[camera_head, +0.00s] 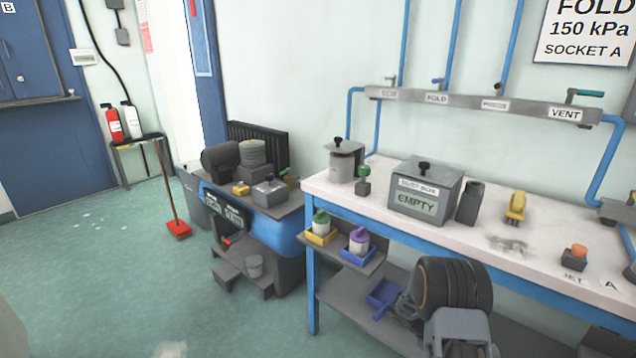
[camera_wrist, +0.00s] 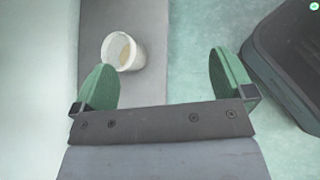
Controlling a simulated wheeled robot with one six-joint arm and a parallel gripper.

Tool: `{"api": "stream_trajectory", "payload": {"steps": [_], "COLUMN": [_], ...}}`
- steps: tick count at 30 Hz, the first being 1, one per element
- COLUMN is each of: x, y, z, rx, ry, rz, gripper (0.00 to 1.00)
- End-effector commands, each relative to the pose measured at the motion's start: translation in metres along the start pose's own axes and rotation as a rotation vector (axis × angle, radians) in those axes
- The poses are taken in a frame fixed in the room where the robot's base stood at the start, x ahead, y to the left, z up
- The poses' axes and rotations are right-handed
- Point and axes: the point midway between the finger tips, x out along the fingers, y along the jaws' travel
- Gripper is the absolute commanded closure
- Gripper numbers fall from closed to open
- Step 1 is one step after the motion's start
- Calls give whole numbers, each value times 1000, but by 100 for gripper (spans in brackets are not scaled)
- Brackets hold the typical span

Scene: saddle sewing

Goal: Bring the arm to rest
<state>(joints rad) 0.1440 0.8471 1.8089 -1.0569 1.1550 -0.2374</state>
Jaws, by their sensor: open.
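My gripper (camera_wrist: 164,80) shows in the wrist view with its two green fingers spread wide apart and nothing between them. A white cup (camera_wrist: 122,52) with something pale inside is beyond the fingers, nearer the left one. It rests on a grey strip-like surface (camera_wrist: 150,88), and the gripper appears apart from it. In the head view I cannot make out the gripper's fingertips.
A dark bin-like object (camera_wrist: 262,62) is at the right in the wrist view. The white-topped bench (camera_head: 365,202) holds a box marked EMPTY (camera_head: 424,188) and a yellow tool (camera_head: 516,207). A red-headed broom (camera_head: 179,229) leans at left. The green floor (camera_head: 100,290) at front left is mostly clear.

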Motion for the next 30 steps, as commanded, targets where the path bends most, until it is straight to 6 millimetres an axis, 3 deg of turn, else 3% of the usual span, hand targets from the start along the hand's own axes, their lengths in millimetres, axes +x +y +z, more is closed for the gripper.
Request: {"api": "stream_trajectory", "payload": {"steps": [1, 5, 9, 15, 21, 25, 30], "x": [-27, -90, -162, -252, -317, -343, -361], "y": [5, 2, -13, -47, -83, -100, -114], "z": [28, 89, 157, 242, 304, 329, 345], "rx": [48, 202, 384, 617, 789, 860, 908], "ry": [33, 151, 314, 568, 803, 917, 1007], "rz": [-11, -69, -147, -270, -395, -461, -517], "gripper": [0, 0, 0, 0, 0, 0, 0]}}
